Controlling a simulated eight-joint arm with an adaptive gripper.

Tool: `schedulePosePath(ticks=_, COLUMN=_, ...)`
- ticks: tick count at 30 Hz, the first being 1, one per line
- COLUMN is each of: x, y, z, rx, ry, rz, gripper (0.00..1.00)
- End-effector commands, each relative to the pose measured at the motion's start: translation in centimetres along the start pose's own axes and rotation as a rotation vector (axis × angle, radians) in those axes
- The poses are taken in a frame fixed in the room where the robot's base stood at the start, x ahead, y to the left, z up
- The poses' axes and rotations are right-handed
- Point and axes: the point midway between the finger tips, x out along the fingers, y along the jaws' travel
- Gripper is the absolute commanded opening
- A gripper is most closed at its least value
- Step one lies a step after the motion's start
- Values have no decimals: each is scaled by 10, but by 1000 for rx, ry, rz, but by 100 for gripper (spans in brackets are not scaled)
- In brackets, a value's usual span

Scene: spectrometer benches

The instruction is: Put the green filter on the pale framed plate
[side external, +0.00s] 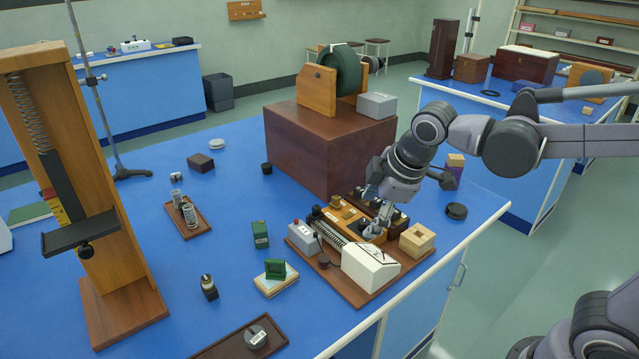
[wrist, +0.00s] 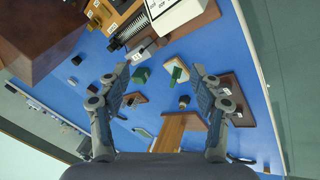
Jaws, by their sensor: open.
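A small green block-like piece (side external: 275,268) rests on the pale framed plate (side external: 275,285), seeming slightly tilted on it. A second, upright green block with a white label (side external: 260,234) stands on the bench just behind; I cannot tell for certain which is the filter. In the wrist view the piece on the plate (wrist: 175,75) and the labelled block (wrist: 141,76) lie between and beyond the fingers. My gripper (side external: 376,224) is open and empty, pointing down over the instrument board, to the right of both green pieces. The wrist view shows its fingers wide apart (wrist: 160,78).
The instrument board (side external: 350,290) carries a white meter (side external: 370,266), a coil and a wooden block (side external: 417,239). A large brown box (side external: 325,145) stands behind. A dark tray (side external: 240,343) and a tall wooden stand (side external: 120,270) are to the left.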

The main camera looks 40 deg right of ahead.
Motion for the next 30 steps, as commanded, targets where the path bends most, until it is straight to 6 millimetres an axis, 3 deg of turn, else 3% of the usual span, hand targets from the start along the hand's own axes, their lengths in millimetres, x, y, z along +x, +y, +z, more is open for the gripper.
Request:
schedulePosePath(ticks=1, x=-4, y=-4, z=16, rx=109, ry=17, rz=9, gripper=65)
schedulePosePath(ticks=6, x=-9, y=-17, z=56, rx=485, ry=90, rz=31, gripper=65)
schedulePosePath(ticks=12, x=-7, y=-30, z=85, rx=799, ry=159, rz=42, gripper=65)
schedulePosePath(ticks=18, x=-5, y=-34, z=93, rx=907, ry=184, rz=43, gripper=65)
schedulePosePath(ticks=30, x=-5, y=-34, z=92, rx=906, ry=184, rz=42, gripper=65)
